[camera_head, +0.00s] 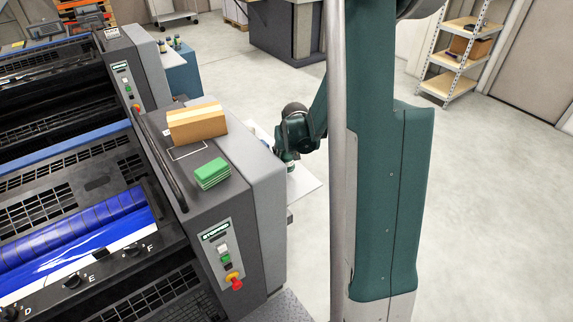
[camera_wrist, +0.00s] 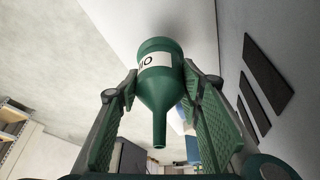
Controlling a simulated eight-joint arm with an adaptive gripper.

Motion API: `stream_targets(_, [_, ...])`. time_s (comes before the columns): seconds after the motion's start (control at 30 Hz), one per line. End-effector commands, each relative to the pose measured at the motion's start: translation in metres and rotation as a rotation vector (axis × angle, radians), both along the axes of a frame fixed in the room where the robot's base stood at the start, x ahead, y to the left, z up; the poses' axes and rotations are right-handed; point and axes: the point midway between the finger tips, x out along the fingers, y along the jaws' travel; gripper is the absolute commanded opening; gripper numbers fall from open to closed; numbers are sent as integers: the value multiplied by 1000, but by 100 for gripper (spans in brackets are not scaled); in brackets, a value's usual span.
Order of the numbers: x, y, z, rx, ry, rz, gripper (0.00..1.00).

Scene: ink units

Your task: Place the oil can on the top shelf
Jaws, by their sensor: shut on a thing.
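The oil can (camera_wrist: 160,90) is dark green with a tapered spout and a white label, only partly readable. My gripper (camera_wrist: 158,76) is shut on the can, one finger on each side of its body, in the wrist view. In the head view my gripper (camera_head: 287,155) is beyond the press's near end, above a white surface (camera_head: 302,184); the can is mostly hidden there. A metal shelf rack (camera_head: 447,86) with several light boards stands at the upper right of the head view. Its top is cut off by the frame edge.
A brown box (camera_head: 197,124) and a green stack (camera_head: 213,173) lie on the press console (camera_head: 180,165). A brown box (camera_head: 470,48) sits on the rack. My column blocks the middle of the head view. Open floor (camera_head: 490,200) lies to the right.

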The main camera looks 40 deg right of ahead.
Motion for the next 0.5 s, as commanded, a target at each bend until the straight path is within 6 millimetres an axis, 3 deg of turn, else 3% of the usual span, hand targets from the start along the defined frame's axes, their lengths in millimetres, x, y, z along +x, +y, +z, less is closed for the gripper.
stream_targets(0.27, [0,0,-1,0,0,0,18])
stream_targets(0.5, [0,0,-19,0,0,0,18])
